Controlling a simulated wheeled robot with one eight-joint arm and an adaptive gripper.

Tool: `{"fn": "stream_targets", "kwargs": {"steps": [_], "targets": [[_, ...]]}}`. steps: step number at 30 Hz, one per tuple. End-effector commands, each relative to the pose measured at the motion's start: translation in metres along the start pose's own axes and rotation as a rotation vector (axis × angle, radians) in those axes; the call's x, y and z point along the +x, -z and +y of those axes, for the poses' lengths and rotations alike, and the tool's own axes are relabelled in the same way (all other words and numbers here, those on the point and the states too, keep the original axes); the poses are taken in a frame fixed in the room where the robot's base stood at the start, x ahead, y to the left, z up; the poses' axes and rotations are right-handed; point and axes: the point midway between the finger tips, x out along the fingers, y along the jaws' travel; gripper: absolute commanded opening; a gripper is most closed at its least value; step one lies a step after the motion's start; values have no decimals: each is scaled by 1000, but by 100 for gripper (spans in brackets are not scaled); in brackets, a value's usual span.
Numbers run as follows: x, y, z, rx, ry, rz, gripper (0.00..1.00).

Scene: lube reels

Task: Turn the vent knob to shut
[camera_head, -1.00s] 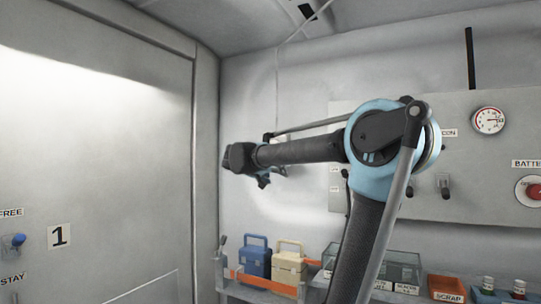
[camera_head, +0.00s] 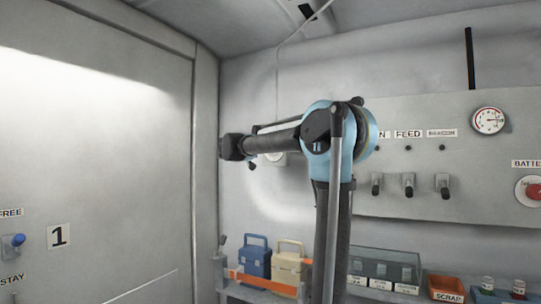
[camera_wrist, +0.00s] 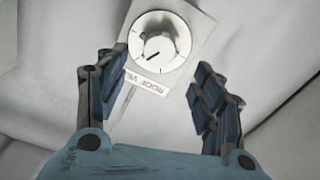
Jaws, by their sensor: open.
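The vent knob (camera_wrist: 158,48) is a round pale knob with a dark pointer line, on a white dial plate fixed to the wall. The pointer aims toward the lower left in the wrist view. My gripper (camera_wrist: 156,80) is open, with its blue-padded fingers spread on either side below the knob, apart from it. In the head view my gripper (camera_head: 252,163) is at the wall left of my arm. The dial plate (camera_head: 277,159) is mostly hidden there by my arm.
A cable (camera_head: 278,85) runs up the wall from the dial. A panel with several levers (camera_head: 408,188) and a gauge (camera_head: 489,121) is to the right. Below are a blue case (camera_head: 255,258), a cream case (camera_head: 288,270) and a scrap bin (camera_head: 446,288).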

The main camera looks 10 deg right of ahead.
Motion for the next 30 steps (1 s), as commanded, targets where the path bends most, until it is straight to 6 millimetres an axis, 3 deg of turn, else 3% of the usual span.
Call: {"fn": "stream_targets", "kwargs": {"steps": [6, 15, 30], "targets": [[40, 0, 1, 0, -3, -1, 62], [82, 0, 1, 0, -1, -1, 62], [94, 0, 0, 0, 0, 0, 60]]}}
